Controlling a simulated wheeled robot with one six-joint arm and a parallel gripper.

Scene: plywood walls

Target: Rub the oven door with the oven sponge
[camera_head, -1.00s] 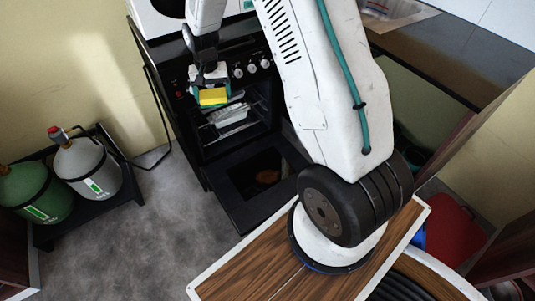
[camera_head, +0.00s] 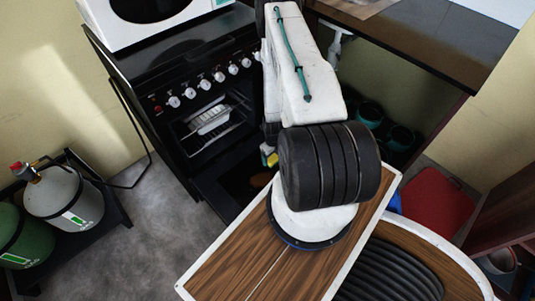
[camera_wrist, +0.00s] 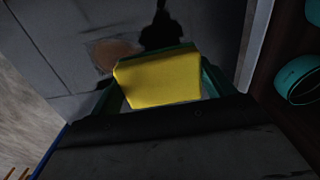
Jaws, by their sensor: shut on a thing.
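The oven door (camera_head: 213,188) hangs open and lies low in front of the oven (camera_head: 187,100). It fills the upper wrist view as a dark grey panel (camera_wrist: 60,45) with a brown stain (camera_wrist: 116,53). My gripper (camera_wrist: 158,86) is shut on the yellow oven sponge (camera_wrist: 158,80), which has a green layer along its far edge. The sponge is over the door, right of the stain in the wrist view; a dark shadow lies just beyond it. I cannot tell whether it touches the door. In the head view my arm hides most of the gripper, and only a bit of the sponge (camera_head: 270,158) shows.
A wire rack (camera_head: 212,120) is inside the open oven. Gas cylinders (camera_head: 65,190) stand at the left. Teal cups (camera_head: 399,137) sit on the shelf right of the oven, also in the wrist view (camera_wrist: 298,78). A red object (camera_head: 436,200) is at the right. Grey floor left of the door is clear.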

